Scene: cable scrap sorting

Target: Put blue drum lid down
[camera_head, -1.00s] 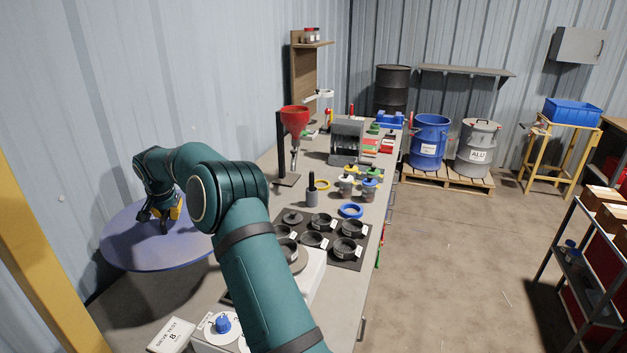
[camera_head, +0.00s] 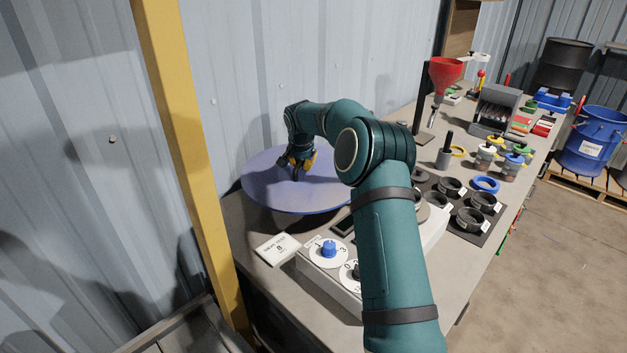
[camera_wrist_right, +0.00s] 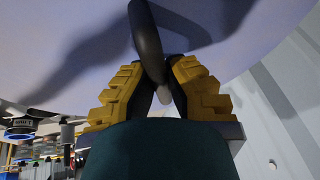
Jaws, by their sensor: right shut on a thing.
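The blue drum lid (camera_head: 262,183) is a wide, flat blue-violet disc at the wall end of the workbench in the head view. My right gripper (camera_head: 297,170) is over its middle, fingers pointing down. In the right wrist view the yellow-padded fingers (camera_wrist_right: 160,92) are shut on the dark curved handle (camera_wrist_right: 146,35) of the lid (camera_wrist_right: 75,40). The lid looks about level; I cannot tell whether its underside touches the bench or anything below. The blue drum (camera_head: 590,150) stands open on a pallet at the far right. My left gripper is out of view.
A control box with a blue knob (camera_head: 329,250) and a white label card (camera_head: 277,249) sit close to the lid's front edge. A dark tray of round sieves (camera_head: 470,218) lies to the right. A yellow post (camera_head: 185,130) stands at the left.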

